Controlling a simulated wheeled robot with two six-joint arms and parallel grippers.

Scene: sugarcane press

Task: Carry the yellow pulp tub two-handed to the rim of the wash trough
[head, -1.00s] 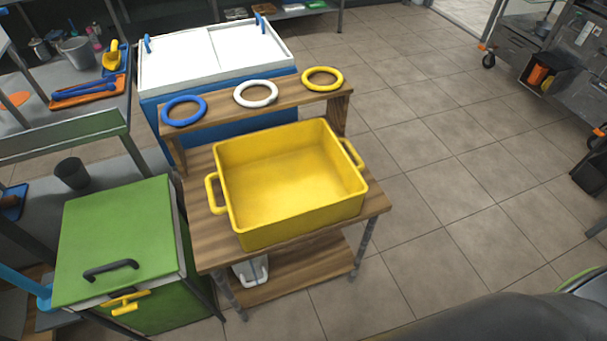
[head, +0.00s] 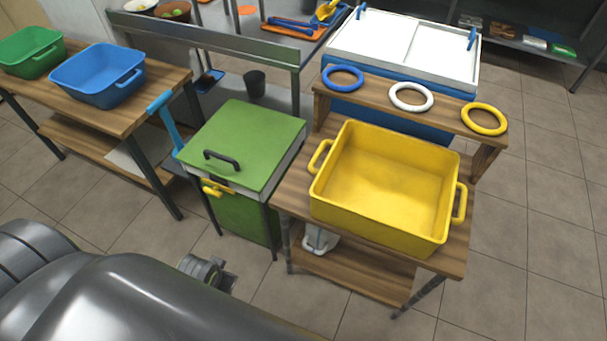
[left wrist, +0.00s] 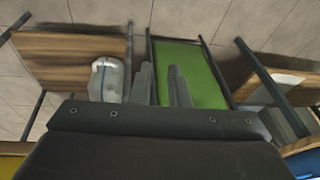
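The yellow pulp tub (head: 385,185) stands upright and empty on a wooden stand (head: 290,195), with a loop handle at its left and right ends. Neither handle is held. My left gripper (left wrist: 162,82) shows in the left wrist view with its two fingers apart and nothing between them. It is in front of the green cabinet (left wrist: 188,72), away from the tub. A yellow edge at the lower left of that view looks like the tub (left wrist: 9,166). My right gripper is out of view. I cannot tell any wash trough for certain.
Blue, white and yellow rings (head: 410,97) lie on the stand's raised shelf. The green-topped cabinet (head: 240,145) stands left of the stand. A blue tub (head: 98,76) and a green tub (head: 32,53) sit on a wooden table at left. A white-topped blue chest (head: 400,45) is behind.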

